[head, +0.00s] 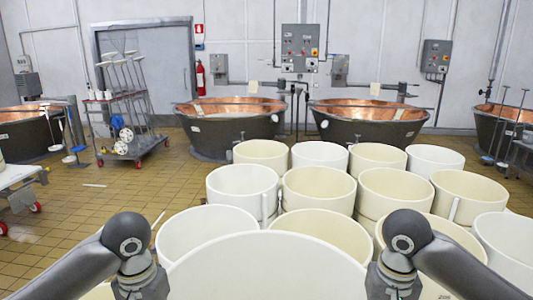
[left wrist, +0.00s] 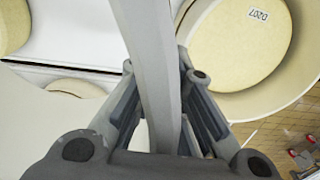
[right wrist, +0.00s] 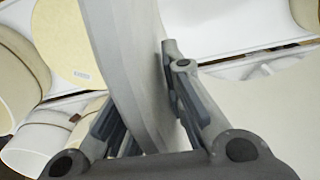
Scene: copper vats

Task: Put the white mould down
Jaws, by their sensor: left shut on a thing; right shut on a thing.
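A large white mould (head: 265,268) fills the bottom middle of the head view, between my two arms, close to me. My left gripper (left wrist: 158,75) is shut on its wall (left wrist: 148,50), which runs between the fingers in the left wrist view. My right gripper (right wrist: 143,95) is shut on the opposite side of the wall (right wrist: 122,50) in the right wrist view. My fingers are hidden in the head view. The mould's underside is hidden, so I cannot tell whether it touches anything below.
Several white and cream moulds (head: 320,190) stand in close rows just beyond the held one. Copper vats (head: 230,125) stand along the back wall. A tool trolley (head: 125,125) and a white table (head: 18,175) are at the left. The tiled floor (head: 95,215) at left is mostly clear.

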